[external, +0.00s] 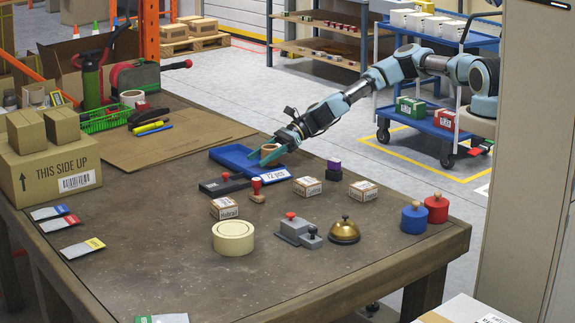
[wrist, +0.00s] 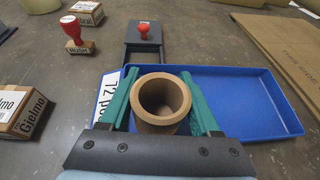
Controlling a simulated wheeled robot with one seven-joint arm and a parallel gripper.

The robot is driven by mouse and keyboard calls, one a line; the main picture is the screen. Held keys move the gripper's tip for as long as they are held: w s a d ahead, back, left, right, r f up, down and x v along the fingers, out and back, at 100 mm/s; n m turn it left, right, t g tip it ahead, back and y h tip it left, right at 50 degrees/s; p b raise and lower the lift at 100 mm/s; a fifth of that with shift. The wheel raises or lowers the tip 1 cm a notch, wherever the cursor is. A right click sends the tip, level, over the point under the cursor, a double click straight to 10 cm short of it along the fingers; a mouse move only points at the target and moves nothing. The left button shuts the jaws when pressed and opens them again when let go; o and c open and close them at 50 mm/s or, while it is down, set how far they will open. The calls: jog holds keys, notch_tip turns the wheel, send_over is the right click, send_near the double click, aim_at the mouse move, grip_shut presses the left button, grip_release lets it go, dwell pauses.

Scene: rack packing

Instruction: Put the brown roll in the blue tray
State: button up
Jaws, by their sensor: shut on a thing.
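The brown roll (wrist: 161,127), a short cardboard tube, stands between the green fingers of my gripper (wrist: 161,100) in the wrist view. My gripper is shut on it, with a finger against each side. The roll also shows in the external view (external: 269,148), where my gripper (external: 270,155) is over the blue tray. The blue tray (external: 235,153) lies on the table with a "12 pcs" label on its front. In the wrist view the empty right part of the blue tray (wrist: 245,92) shows. Whether the roll touches the tray floor I cannot tell.

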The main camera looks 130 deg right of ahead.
jog(key=shift+f+b, duration=0.3)
jog(key=shift+f, duration=0.2)
jog(key=shift+f, duration=0.15)
jog(key=o, duration=1.4)
jog(key=shift+c, duration=0.2)
jog(key=shift+r, duration=0.4)
jog(key=d+b+v, duration=0.1)
jog(key=b+v, duration=0.2)
jog(key=v, duration=0.9)
jog(key=shift+a+r, duration=0.3)
jog(key=shift+a, duration=0.15)
